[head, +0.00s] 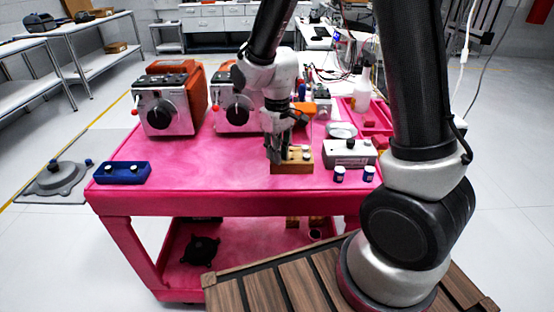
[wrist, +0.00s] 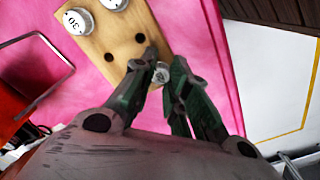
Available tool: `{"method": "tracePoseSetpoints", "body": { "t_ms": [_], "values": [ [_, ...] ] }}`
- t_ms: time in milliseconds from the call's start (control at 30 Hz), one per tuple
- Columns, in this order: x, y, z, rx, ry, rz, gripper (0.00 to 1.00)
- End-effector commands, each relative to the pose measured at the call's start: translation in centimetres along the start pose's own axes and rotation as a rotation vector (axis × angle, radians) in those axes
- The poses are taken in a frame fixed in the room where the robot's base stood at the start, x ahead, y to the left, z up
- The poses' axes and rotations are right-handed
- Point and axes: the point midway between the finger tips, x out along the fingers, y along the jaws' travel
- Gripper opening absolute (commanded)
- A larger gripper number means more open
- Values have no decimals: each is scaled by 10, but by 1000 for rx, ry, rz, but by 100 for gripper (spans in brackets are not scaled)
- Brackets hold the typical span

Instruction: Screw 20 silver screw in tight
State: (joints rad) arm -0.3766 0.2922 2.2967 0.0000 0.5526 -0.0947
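A small silver screw (wrist: 162,74) shows its round head in the wrist view, at the near edge of a wooden block (wrist: 108,35). My gripper (wrist: 164,66) has one fingertip on each side of the screw, close against it. Whether the screw sits in a hole cannot be told. The block has two open dark holes and two white round caps; one cap (wrist: 78,21) is marked with a number that looks like 30. In the head view my gripper (head: 278,148) points down at the wooden block (head: 298,158) on the pink cart, and the screw is hidden.
The pink cart top (head: 210,178) is clear at front left. A blue block (head: 122,172) lies at its left edge. A grey box (head: 349,153) and two small blue-white jars (head: 339,174) stand right of the wooden block. Two orange-grey machines (head: 166,105) stand behind.

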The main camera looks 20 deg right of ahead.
Motion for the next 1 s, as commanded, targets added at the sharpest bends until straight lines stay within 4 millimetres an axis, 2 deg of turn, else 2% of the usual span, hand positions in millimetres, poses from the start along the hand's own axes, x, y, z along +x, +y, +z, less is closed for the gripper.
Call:
{"method": "tracePoseSetpoints", "body": {
  "t_ms": [167, 600, 1000],
  "values": [
    [-5, 0, -1, 0, 2, 0, 1],
    [-48, 0, 0, 0, 2, 0, 1],
    [-52, 0, 0, 0, 0, 0, 1]
  ]
}}
